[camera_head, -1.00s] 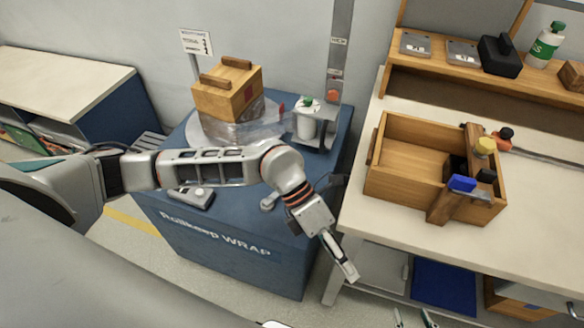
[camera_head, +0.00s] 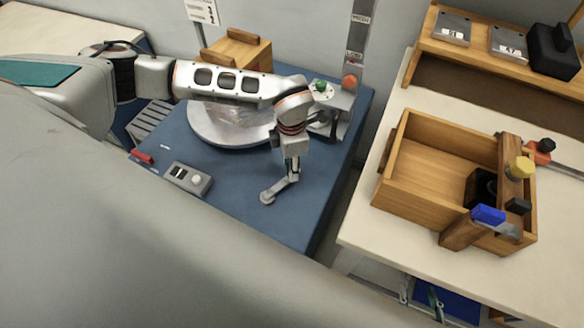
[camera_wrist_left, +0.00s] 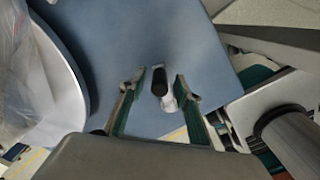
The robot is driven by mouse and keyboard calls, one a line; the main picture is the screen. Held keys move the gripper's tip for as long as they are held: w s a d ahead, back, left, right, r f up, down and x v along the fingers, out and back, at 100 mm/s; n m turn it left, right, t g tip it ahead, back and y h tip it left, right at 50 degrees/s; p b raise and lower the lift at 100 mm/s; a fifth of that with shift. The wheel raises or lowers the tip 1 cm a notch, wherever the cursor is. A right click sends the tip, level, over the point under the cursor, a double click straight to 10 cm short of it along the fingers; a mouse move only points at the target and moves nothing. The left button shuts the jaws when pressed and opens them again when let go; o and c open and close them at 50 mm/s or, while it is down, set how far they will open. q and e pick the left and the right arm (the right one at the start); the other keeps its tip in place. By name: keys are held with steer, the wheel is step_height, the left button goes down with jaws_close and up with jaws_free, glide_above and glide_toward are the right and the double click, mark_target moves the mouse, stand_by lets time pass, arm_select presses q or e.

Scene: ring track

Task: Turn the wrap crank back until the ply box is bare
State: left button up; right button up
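The ply box (camera_head: 237,47) stands on the round turntable (camera_head: 207,130), partly hidden by my left arm. Clear film shows around its lower part. The wrap crank (camera_head: 279,190) lies on the blue machine top, with its hub at front left. My left gripper (camera_head: 292,172) points down at the crank's outer end. In the left wrist view, the dark crank handle (camera_wrist_left: 160,82) stands between the parted fingers (camera_wrist_left: 154,86), with gaps at both sides. My right gripper (camera_head: 419,288) shows only as parted fingertips at the bottom edge, beyond the workbench front, with nothing visible between them.
A control box (camera_head: 188,179) and a red handle (camera_head: 142,157) are on the blue machine top (camera_head: 235,215). A wooden tote (camera_head: 425,205) with tools sits on the workbench (camera_head: 385,240) at right.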

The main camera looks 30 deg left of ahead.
arm_select(q)
steer(key=shift+f, duration=0.95)
arm_select(e)
steer(key=shift+w+r, duration=0.25)
steer(key=shift+w, duration=0.2)
arm_select(q)
steer(key=shift+c, duration=0.5)
jaws_close()
steer(key=shift+w, duration=0.1)
